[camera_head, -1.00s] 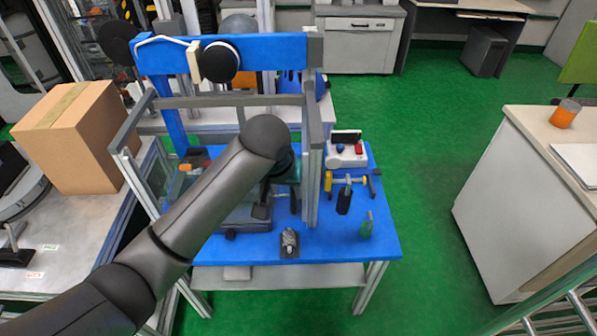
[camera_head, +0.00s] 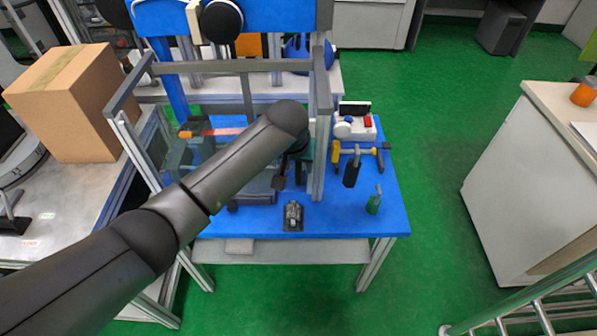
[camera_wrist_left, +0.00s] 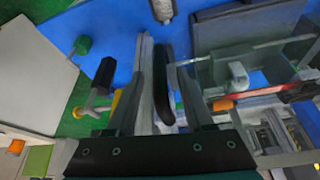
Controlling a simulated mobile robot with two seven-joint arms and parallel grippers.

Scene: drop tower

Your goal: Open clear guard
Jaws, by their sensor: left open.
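My right gripper is not in view.
The grey tower frame (camera_head: 318,130) stands on the blue table (camera_head: 335,218). A small dark block (camera_head: 293,217), a black-handled clamp (camera_head: 352,170), a green-handled tool (camera_head: 374,203) and a white control box (camera_head: 355,128) lie around it. A cardboard box (camera_head: 75,105) is left.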

